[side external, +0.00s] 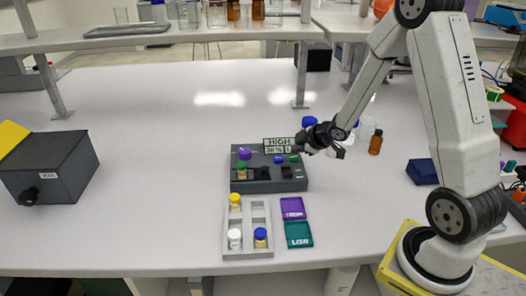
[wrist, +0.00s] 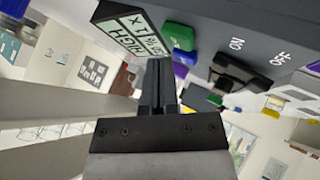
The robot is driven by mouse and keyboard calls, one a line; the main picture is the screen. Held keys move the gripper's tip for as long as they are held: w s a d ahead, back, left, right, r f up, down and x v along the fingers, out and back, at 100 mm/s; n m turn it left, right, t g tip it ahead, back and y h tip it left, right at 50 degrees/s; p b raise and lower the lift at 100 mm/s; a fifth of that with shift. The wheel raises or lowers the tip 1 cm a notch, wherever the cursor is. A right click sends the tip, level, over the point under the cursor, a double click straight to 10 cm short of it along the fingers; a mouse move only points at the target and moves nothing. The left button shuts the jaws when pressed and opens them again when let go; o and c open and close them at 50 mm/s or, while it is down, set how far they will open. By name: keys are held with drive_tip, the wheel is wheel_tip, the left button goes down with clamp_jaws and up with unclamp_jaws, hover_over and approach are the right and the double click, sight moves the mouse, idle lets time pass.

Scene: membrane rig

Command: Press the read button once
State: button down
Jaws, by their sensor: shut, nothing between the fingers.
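The grey rig (side external: 270,186) stands mid-table in the side view with a display (side external: 279,142) reading HIGH at its back. On its top are a blue button (side external: 278,159) and a green button (side external: 293,158). I cannot read which one is the read button. In the wrist view the green button (wrist: 181,37) and blue button (wrist: 184,57) show just beyond my fingertips, beside the display (wrist: 130,30). My gripper (side external: 301,149) is shut and empty, close by the rig's back right corner near the green button. I cannot tell whether it touches anything.
A black ON/OFF switch (wrist: 238,72) sits beside the buttons. A purple knob (side external: 244,153) and a green-capped vial (side external: 242,172) are at the rig's left. A vial tray (side external: 248,253) and two coloured boxes (side external: 293,208) stand in front. A brown bottle (side external: 376,142) stands right.

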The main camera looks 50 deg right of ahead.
sight(295, 159)
drive_tip(key=shift+r, duration=0.1)
drive_tip(key=shift+r, duration=2.4)
drive_tip(key=shift+s+a+m, duration=0.1)
drive_tip(key=shift+a+m, duration=0.2)
drive_tip(key=shift+a, duration=0.15)
drive_tip(key=s+a+m+g, duration=0.1)
drive_tip(key=a, duration=0.1)
drive_tip(key=s+a+m+g, duration=0.1)
drive_tip(key=s+a, duration=0.1)
drive_tip(key=s+a+m+h, duration=0.1)
drive_tip(key=a+m, duration=0.1)
drive_tip(key=shift+s+a+f+g, duration=0.1)
drive_tip(key=shift+s+a+g, duration=0.2)
drive_tip(key=shift+g, duration=0.1)
drive_tip(key=s+a+f+m+g+y, duration=0.1)
drive_tip(key=s+a+m+g, duration=0.2)
drive_tip(key=s+a, duration=0.6)
drive_tip(key=shift+s+m+g, duration=0.25)
drive_tip(key=shift+m+g, duration=0.15)
